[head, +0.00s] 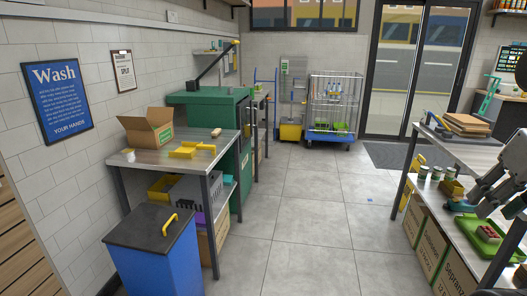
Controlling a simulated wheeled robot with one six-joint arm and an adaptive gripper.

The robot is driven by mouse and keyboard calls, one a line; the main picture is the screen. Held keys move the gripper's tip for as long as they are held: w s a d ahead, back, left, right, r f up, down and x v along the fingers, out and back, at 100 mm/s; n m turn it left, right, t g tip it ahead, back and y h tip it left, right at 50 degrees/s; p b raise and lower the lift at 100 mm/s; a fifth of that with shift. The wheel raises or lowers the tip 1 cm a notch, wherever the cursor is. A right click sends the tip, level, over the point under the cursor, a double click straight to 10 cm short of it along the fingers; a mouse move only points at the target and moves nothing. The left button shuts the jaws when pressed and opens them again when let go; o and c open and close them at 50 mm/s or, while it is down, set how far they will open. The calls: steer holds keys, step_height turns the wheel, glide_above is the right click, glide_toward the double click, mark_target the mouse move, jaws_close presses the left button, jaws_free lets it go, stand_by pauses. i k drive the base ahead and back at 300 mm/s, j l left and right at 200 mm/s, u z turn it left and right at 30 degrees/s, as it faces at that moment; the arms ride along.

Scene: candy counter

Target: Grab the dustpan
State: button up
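No dustpan stands out with certainty. A flat yellow piece (190,149) lies on the grey-topped table at the left; it may be the dustpan, but it is too small to be sure. A shallow green tray-like thing (481,238) with red pieces in it is on the right-hand bench. Grey arm parts at the right edge look like mine and reach over that bench. My gripper's fingers cannot be made out clearly, nor whether they hold anything. The arm parts are well apart from the yellow piece, across the aisle.
A blue bin (160,262) with a dark lid stands at the front left. An open cardboard box (147,132) is on the left table. A green cabinet (239,150) and a wire cage trolley (334,102) are farther back. The tiled aisle (310,220) is clear.

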mark_target(188, 150)
steer(key=i+u, duration=0.2)
steer(key=i, duration=0.3)
steer(key=i+l+u, duration=0.25)
steer(key=i, duration=0.2)
steer(key=i+u, duration=0.4)
steer(key=i, duration=0.15)
steer(key=i+u, duration=0.45)
steer(key=i+l+u, duration=0.4)
steer(key=i, duration=0.15)
